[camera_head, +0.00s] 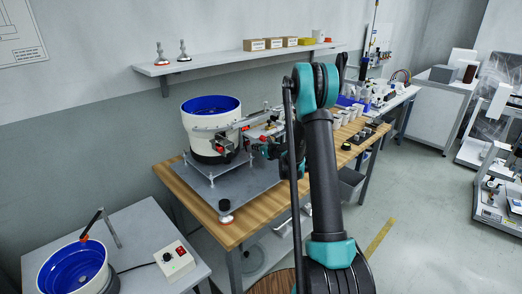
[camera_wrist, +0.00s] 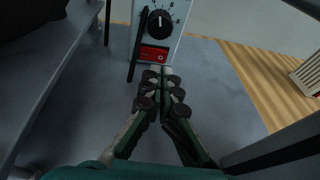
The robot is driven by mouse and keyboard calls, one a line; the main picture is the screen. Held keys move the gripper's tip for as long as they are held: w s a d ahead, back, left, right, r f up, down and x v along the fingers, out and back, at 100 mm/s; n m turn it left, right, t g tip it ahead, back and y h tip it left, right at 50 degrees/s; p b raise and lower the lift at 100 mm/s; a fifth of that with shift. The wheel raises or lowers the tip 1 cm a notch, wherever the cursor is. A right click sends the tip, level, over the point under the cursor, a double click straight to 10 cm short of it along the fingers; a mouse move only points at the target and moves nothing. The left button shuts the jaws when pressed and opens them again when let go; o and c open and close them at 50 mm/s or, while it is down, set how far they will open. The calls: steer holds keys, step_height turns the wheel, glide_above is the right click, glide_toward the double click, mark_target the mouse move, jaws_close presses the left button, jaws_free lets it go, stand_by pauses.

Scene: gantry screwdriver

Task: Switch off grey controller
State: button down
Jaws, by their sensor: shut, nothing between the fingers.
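The controller (camera_wrist: 179,39) is a light grey box at the top of the wrist view. It has a black numbered dial knob (camera_wrist: 160,20) and a red rocker switch (camera_wrist: 154,55) below the knob. My gripper (camera_wrist: 158,82) has its fingers together and empty, just below the switch in that view. I cannot tell whether the tips touch the box. Which way the switch is set is too small to tell. In the head view my gripper (camera_head: 268,149) is partly hidden by my arm, beside the bowl feeder, and this controller cannot be made out.
A blue-lined bowl feeder (camera_head: 211,132) stands on a grey plate (camera_head: 240,188) on the wooden table (camera_head: 176,182). A second controller box (camera_head: 174,262), beige with a red switch, sits on the lower-left table beside another blue bowl (camera_head: 72,272). A thin black rod (camera_wrist: 138,45) crosses the controller's left side.

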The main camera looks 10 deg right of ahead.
mark_target(247, 143)
steer(key=shift+w+a, duration=0.3)
steer(key=shift+w, duration=0.2)
steer(key=shift+w+a, duration=0.25)
steer(key=shift+w, duration=0.2)
steer(key=shift+w, duration=0.35)
steer(key=shift+s+a, duration=0.1)
steer(key=shift+a, duration=0.1)
steer(key=shift+s+a, duration=0.45)
